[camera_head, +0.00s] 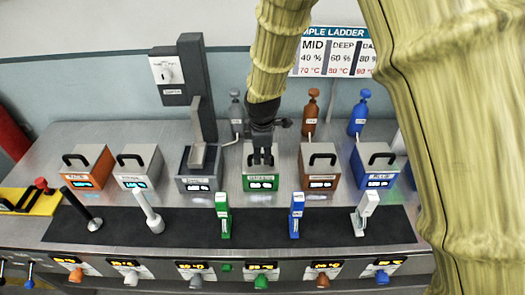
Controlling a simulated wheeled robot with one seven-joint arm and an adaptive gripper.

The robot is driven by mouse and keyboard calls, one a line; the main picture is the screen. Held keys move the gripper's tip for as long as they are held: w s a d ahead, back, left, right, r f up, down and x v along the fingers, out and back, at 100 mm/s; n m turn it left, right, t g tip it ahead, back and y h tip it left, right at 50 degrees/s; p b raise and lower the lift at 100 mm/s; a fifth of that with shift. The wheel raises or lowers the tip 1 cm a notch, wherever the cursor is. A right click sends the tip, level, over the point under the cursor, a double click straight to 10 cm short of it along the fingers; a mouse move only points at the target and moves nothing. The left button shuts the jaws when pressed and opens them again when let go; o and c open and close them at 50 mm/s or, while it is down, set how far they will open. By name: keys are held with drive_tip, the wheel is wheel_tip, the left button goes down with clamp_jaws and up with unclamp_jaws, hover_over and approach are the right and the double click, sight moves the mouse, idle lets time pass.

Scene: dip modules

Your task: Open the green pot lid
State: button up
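The green pot (261,183) is a box with a green front and a small display, standing in the middle of the row on the steel counter. Its grey lid (248,158) appears closed on top. My gripper (262,158) points down directly over this lid, at the place of its handle. The dark fingers and the dark handle merge in the picture, so I cannot tell whether the fingers touch or grip the handle.
Closed orange (88,168), white (139,167), brown (319,168) and blue (376,167) pots flank it. The dark grey pot (198,171) on the left has a raised lid. Several upright tools, including a green one (224,216), stand on the black mat (185,226) in front.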

drive_tip(key=shift+s+r, duration=0.35)
drive_tip(key=shift+c, duration=1.3)
drive_tip(key=shift+s, duration=0.1)
drive_tip(key=c, duration=0.4)
drive_tip(key=shift+f, duration=0.1)
clamp_jaws()
drive_tip(key=shift+w+d+r+g+p, duration=0.1)
drive_tip(key=shift+w+r+g+p, duration=0.2)
drive_tip(key=shift+w+r+p, duration=0.1)
